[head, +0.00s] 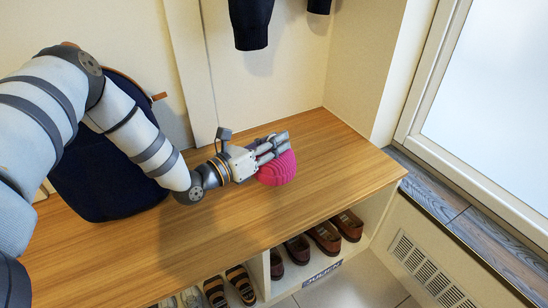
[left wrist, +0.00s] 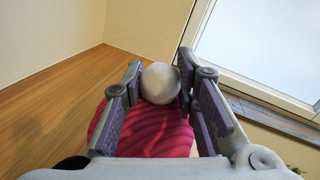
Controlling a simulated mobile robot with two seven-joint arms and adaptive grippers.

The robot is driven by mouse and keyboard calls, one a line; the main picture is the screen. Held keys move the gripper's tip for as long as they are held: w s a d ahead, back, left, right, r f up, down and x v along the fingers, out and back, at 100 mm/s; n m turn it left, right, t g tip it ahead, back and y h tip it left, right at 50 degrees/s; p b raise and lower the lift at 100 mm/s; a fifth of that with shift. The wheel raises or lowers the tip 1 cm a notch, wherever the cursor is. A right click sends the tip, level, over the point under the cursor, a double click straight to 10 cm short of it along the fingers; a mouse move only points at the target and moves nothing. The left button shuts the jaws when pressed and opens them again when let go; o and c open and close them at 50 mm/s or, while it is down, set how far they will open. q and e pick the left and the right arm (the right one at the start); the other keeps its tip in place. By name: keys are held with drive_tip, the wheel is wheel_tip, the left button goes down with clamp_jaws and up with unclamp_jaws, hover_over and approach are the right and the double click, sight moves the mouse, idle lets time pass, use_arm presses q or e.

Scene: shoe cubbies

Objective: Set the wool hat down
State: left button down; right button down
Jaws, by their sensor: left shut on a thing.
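The wool hat (head: 279,170) is bright pink and ribbed, at or just above the wooden bench top (head: 225,222), near its right part; I cannot tell whether it touches the wood. My left gripper (head: 274,149) is shut on the hat from above and the left. In the left wrist view, the hat's pink knit (left wrist: 150,135) fills the space below the fingers, and its pale grey pompom (left wrist: 160,83) sits between the two fingertips. The gripper hides part of the hat in the head view. My right gripper is not in view.
A dark navy bag (head: 95,175) stands on the bench at the left, behind my arm. Cubbies below hold brown shoes (head: 324,236) and sandals (head: 240,284). Dark clothing (head: 250,22) hangs above. The bench is clear in front of and right of the hat.

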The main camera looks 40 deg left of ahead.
use_arm(q)
drive_tip(key=shift+w+a+f, duration=0.2)
drive_tip(key=shift+a+f, duration=0.05)
drive_tip(key=shift+f, duration=0.2)
drive_tip(key=shift+f+b, duration=0.9)
drive_tip(key=shift+f, duration=0.7)
drive_tip(key=c, duration=1.3)
unclamp_jaws()
drive_tip(key=shift+r, duration=0.1)
drive_tip(key=shift+s+a+r+p, duration=0.1)
drive_tip(key=shift+s+a+p, duration=0.05)
drive_tip(key=shift+s+p, duration=0.15)
drive_tip(key=s, duration=0.3)
drive_tip(key=s+a+p, duration=0.1)
drive_tip(key=s, duration=0.7)
drive_tip(key=shift+s+a+p, duration=0.1)
drive_tip(key=shift+a+p, duration=0.25)
drive_tip(key=shift+a, duration=0.05)
